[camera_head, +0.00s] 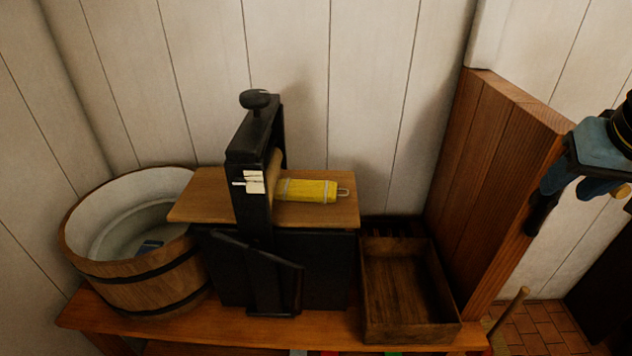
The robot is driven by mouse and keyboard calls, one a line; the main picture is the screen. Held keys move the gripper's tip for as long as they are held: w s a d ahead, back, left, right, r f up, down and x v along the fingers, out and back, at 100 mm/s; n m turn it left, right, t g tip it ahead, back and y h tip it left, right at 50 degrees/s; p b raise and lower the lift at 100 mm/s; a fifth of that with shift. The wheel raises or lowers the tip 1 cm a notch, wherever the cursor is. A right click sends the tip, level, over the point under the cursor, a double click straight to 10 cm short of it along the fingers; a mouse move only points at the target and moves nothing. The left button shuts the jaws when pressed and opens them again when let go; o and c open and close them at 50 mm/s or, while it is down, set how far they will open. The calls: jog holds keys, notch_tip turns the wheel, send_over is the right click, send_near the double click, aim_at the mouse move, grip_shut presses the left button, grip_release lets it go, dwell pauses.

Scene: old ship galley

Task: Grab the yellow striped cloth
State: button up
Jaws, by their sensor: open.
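The yellow striped cloth (307,190) looks like a roll with pale bands near its ends and a small loop at its right end. It lies on the wooden board of a black press (250,170), just right of the press's upright frame. Its left end is close to the roller; I cannot tell if they touch. My gripper (572,205) is at the right edge, partly cut off by the frame. It is open, apart from the cloth, and beside the tall wooden panel.
A wooden tub (140,280) stands left of the press, with a small blue item inside. An empty-looking wooden tray (408,295) is to the right. A tall wooden panel (495,170) stands between the tray and my gripper. A plank wall is behind.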

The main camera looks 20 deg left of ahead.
aim_at(334, 189)
jog(key=shift+o, duration=1.5)
jog(key=shift+w+a+f, duration=0.1)
jog(key=o, duration=0.7)
jog(key=w+a+f+m+g+y, duration=0.1)
jog(key=a, duration=0.1)
jog(key=w+a+f+g+y, duration=0.1)
jog(key=a+f+g, duration=0.1)
jog(key=a, duration=0.1)
jog(key=w+a+f+m+g+y, duration=0.1)
jog(key=a, duration=0.1)
jog(key=shift+a+f+m+y, duration=0.2)
jog(key=shift+a+m+y, duration=0.1)
jog(key=shift+a, duration=0.1)
jog(key=shift+o, duration=0.4)
jog(key=w+a+f+m+g+y, duration=0.3)
jog(key=w+a+g+y, duration=0.1)
jog(key=a, duration=0.5)
jog(key=shift+m+y, duration=0.3)
jog(key=w+a+f+m+y, duration=0.6)
jog(key=w+a+m+y, duration=0.4)
jog(key=w+a, duration=0.15)
notch_tip(334, 189, down, 9)
jog(key=shift+g, duration=0.4)
jog(key=shift+s+a+r, duration=0.1)
jog(key=shift+a+r, duration=0.05)
jog(key=shift+a, duration=1.65)
jog(key=shift+a+r, duration=0.1)
jog(key=shift+a, duration=1.65)
